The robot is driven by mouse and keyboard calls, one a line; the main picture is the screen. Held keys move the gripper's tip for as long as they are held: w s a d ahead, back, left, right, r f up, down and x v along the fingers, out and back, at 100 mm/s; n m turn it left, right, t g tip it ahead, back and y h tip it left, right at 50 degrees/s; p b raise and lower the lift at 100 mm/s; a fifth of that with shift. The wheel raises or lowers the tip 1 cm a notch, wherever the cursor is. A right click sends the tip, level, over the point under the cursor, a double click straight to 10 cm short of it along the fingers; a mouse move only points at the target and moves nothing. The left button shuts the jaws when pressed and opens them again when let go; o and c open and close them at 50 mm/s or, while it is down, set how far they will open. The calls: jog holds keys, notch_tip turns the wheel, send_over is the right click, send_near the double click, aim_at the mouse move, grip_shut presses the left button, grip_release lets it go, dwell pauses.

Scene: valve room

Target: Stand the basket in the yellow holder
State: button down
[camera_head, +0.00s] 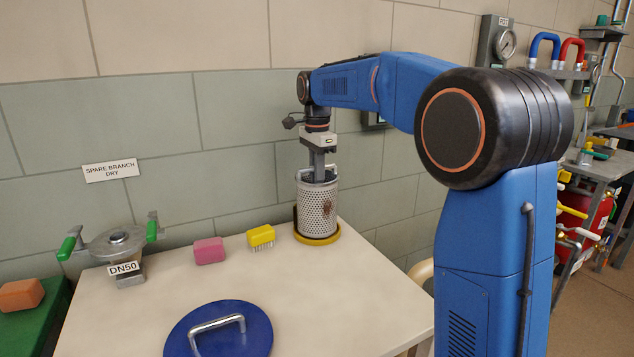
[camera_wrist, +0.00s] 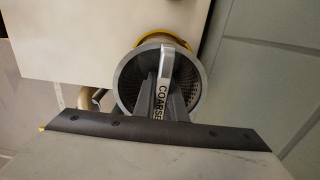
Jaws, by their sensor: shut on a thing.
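My gripper (camera_head: 318,177) points down from above and is shut on the basket's handle. In the wrist view the handle (camera_wrist: 163,62), marked COARSE, crosses the basket's round opening (camera_wrist: 124,75). A bit of the yellow holder (camera_wrist: 152,36) shows beyond the rim.
A yellow brush (camera_head: 261,237) and a pink block (camera_head: 209,251) lie left of the holder. A DN50 fitting (camera_head: 118,245) with green-tipped handles stands at the table's left. A blue lid (camera_head: 218,330) lies in front. The wall is close behind the basket.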

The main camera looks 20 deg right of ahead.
jog(key=shift+f, duration=0.25)
dwell(0.4)
jog(key=c, duration=1.3)
grip_release()
jog(key=shift+c, duration=0.2)
jog(key=shift+r, duration=3.5)
